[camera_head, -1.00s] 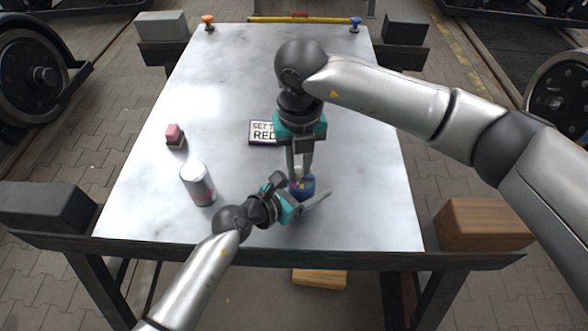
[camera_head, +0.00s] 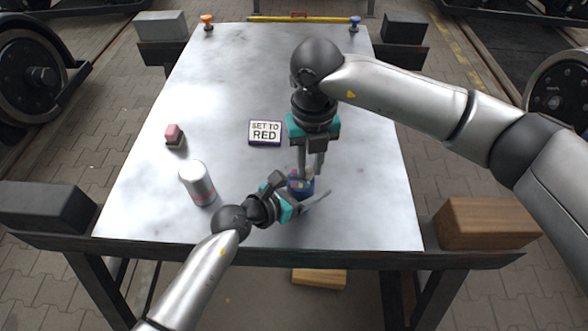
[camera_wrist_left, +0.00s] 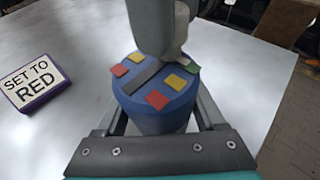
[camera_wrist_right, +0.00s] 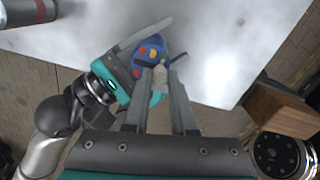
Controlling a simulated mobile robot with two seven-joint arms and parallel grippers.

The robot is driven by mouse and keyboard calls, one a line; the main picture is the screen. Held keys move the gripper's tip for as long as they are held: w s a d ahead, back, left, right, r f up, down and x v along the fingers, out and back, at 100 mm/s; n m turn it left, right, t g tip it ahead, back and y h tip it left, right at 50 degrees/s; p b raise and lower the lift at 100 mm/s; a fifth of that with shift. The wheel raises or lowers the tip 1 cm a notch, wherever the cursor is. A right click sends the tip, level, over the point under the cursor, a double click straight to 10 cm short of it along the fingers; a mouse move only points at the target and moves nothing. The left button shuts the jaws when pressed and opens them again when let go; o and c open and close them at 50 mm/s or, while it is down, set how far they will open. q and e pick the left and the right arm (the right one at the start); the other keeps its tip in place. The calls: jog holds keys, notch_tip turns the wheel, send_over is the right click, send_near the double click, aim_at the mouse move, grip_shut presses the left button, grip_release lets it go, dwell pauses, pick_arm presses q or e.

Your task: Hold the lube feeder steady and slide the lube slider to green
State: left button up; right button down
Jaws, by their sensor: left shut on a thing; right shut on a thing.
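The lube feeder (camera_head: 298,188) is a blue cylinder standing on the table; it also shows in the left wrist view (camera_wrist_left: 158,118). Its top has a dark slot (camera_wrist_left: 146,77) with red and yellow patches and a green patch (camera_wrist_left: 193,68). My left gripper (camera_head: 300,191) is shut around the feeder's sides. My right gripper (camera_head: 309,173) comes from above, shut on the pale lube slider (camera_wrist_right: 160,74). In the left wrist view the slider is at the slot's end by the green patch, partly hidden by the right fingers. A sign (camera_head: 265,132) reads "SET TO RED".
Orange (camera_head: 207,21) and blue (camera_head: 354,23) knobs stand at the far edge.

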aim_at(309, 169)
jog(key=c, duration=0.7)
grip_release()
jog(key=shift+o, duration=0.2)
notch_tip(309, 169, up, 12)
pick_arm(q)
jog(key=o, duration=1.5)
jog(key=shift+c, duration=0.2)
jog(key=v, duration=1.2)
jog(key=shift+f, duration=0.1)
